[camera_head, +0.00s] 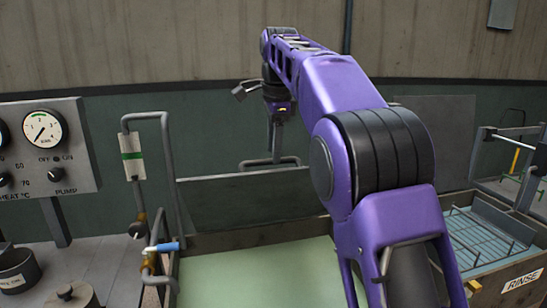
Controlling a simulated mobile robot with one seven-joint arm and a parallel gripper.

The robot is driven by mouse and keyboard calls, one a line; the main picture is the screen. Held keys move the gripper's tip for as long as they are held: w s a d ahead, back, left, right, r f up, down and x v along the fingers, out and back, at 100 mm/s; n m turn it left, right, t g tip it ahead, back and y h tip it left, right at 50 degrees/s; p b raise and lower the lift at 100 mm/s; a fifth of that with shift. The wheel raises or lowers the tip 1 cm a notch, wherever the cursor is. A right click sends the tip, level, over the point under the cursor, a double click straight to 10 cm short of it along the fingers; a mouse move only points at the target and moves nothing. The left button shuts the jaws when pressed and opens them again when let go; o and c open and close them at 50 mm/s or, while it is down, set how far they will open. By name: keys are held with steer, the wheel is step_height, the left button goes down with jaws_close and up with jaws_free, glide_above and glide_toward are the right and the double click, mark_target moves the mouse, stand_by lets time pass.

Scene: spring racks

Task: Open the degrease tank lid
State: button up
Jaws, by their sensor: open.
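The degrease tank (240,239) stands in the lower middle, with a pale green surface (250,275) showing inside its rim. A dark grey panel, which looks like its lid (245,199), stands upright along the tank's back edge. A grey bar handle (270,161) is at the panel's top edge. My gripper (277,138) points down at or just above this handle, at the end of my purple arm. It is open; its fingertips are small, and I cannot tell whether they touch the handle. My arm hides the tank's right part.
A gauge panel (45,150) with knobs stands at the left. A grey pipe (168,165) with a blue-handled valve (163,247) rises beside the tank's left side. A rinse tank (522,281) with a wire rack (480,235) is at the right.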

steer(key=shift+s+d+r, duration=0.1)
steer(key=shift+s+r, duration=0.1)
steer(key=shift+r, duration=0.85)
steer(key=shift+s+r, duration=0.2)
steer(key=shift+r, duration=0.8)
